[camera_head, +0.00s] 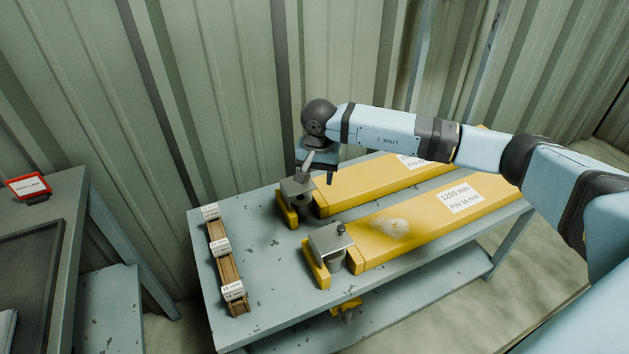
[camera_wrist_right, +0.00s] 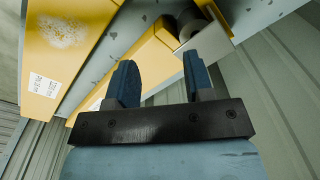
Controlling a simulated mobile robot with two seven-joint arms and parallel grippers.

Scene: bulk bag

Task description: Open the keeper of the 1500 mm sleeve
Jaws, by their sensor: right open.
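Two yellow sleeves lie on the blue-grey bench. The near sleeve (camera_head: 425,230) is labelled 1200 mm, PIN 16 mm. The far sleeve (camera_head: 355,185) has a label (camera_head: 412,161) partly hidden by my arm, so its length cannot be read. A grey metal keeper (camera_head: 297,187) sits at the left end of the far sleeve, and a similar keeper (camera_head: 327,239) at the near one. My right gripper (camera_head: 319,170) is open just above and beside the far keeper. In the right wrist view the open fingers (camera_wrist_right: 160,80) appear empty, near that keeper (camera_wrist_right: 207,42). My left gripper is not in view.
A wooden rack (camera_head: 225,262) with several labelled slots stands at the bench's left end. A side table (camera_head: 75,215) with a red-framed sign (camera_head: 29,187) stands farther left. A corrugated wall (camera_head: 225,80) rises close behind the bench.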

